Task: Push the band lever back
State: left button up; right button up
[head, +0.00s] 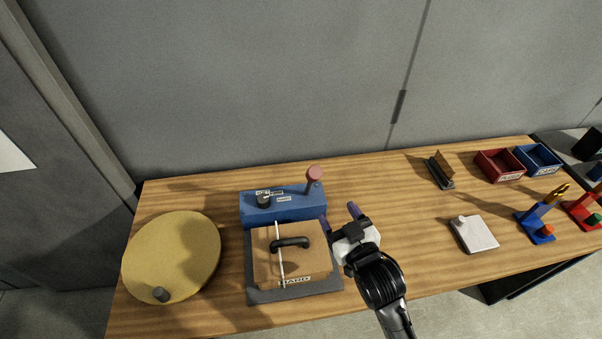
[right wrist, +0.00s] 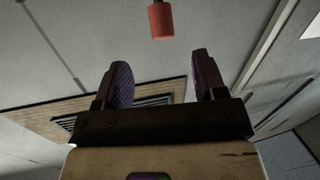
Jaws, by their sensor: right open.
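The band lever (head: 314,178) has a red-pink knob on a stem and stands at the right end of a blue unit (head: 290,207). My right gripper (head: 339,214) is open and empty, in front of and to the right of the lever, apart from it. In the right wrist view the red knob (right wrist: 161,20) shows beyond the two open purple fingertips (right wrist: 160,80), near the top edge. A brown box (head: 262,262) with a black handle and a white strap sits on a grey plate in front of the blue unit. My left gripper is in no view.
A round yellow disc (head: 180,250) with a grey knob lies at the left of the wooden table. A white square block (head: 474,234), a dark holder (head: 439,171), red (head: 499,166) and blue (head: 538,159) bins stand to the right. The table behind the gripper is clear.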

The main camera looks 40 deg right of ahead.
aim_at(314, 171)
jog(key=shift+t, duration=0.3)
jog(key=x, duration=0.9)
jog(key=r+p+x, duration=0.1)
jog(key=x, duration=0.3)
jog(key=shift+w, duration=0.35)
grip_shut()
jog(key=shift+d, duration=0.1)
